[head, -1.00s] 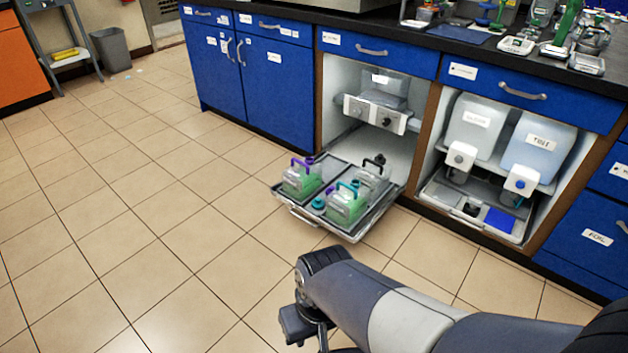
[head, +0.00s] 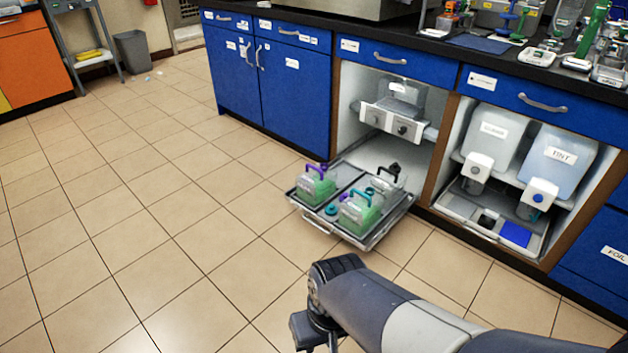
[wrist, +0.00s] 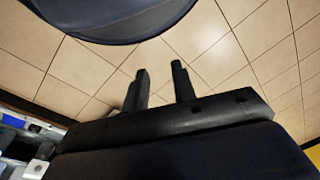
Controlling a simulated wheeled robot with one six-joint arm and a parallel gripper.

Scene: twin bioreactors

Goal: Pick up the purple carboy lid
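A carboy with a purple handle (head: 314,188) and green liquid stands in the left part of a tray (head: 350,238) low on the floor side of the open cabinet. A small purple lid (head: 324,168) appears at its top right; it is too small to tell how it sits. A green-filled carboy with a teal handle (head: 358,213) and a clear one with a black handle (head: 388,181) share the tray. My gripper (wrist: 160,68) is open and empty in the wrist view, with bare floor tiles beyond its fingers. It is well apart from the carboys.
A loose teal lid (head: 331,210) lies in the tray near the carboys. The right cabinet bay holds a container labelled TINT (head: 560,155) and another beside it (head: 492,135). Floor tiles (head: 150,220) at left are clear. A bin (head: 134,52) stands far back left.

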